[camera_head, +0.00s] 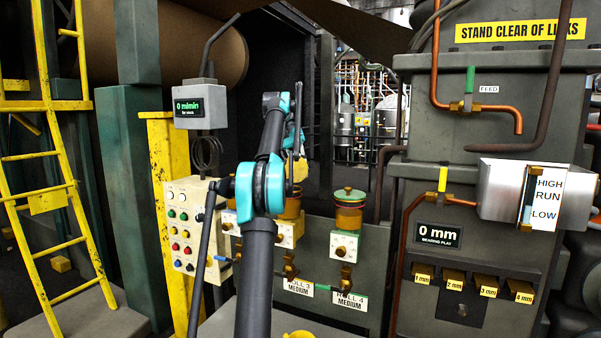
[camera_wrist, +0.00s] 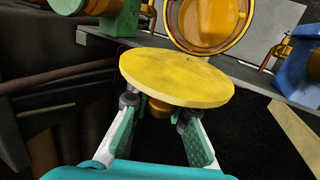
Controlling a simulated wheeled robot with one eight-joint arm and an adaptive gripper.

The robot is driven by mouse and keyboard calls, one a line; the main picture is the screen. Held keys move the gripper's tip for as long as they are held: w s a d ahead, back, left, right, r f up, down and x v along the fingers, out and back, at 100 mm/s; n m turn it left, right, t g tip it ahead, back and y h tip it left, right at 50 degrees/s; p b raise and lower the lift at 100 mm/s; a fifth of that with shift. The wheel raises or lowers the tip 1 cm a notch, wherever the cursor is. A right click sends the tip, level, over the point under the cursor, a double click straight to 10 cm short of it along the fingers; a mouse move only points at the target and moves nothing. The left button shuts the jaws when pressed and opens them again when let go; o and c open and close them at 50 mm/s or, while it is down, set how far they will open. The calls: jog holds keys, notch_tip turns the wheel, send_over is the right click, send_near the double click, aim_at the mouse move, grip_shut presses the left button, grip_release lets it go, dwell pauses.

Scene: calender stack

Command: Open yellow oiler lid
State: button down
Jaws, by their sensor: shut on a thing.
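The yellow lid (camera_wrist: 175,77) is a flat round disc; in the wrist view my gripper (camera_wrist: 157,112) is shut on the small brown knob (camera_wrist: 159,107) under it. Beyond the lid, the oiler (camera_wrist: 210,20) shows a round amber inside and a yellow rim, uncovered and apart from the lid. In the head view the lid (camera_head: 299,170) shows nearly edge-on, upright, just above the amber oiler cup (camera_head: 290,208). My arm hides part of that oiler, and my gripper (camera_head: 297,150) is small there.
A second amber oiler (camera_head: 349,212) with a green lid (camera_head: 350,194) stands to the right, above the ROLL 4 label (camera_head: 349,299). A button panel (camera_head: 187,225) is at the left, and a grey machine cabinet (camera_head: 475,130) with pipes is at the right.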

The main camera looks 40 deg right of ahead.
jog(key=shift+d+f+y, duration=0.1)
jog(key=shift+f+y, duration=0.05)
jog(key=shift+y, duration=0.25)
dwell(0.3)
jog(key=c, duration=1.5)
grip_release()
jog(key=shift+c, duration=0.2)
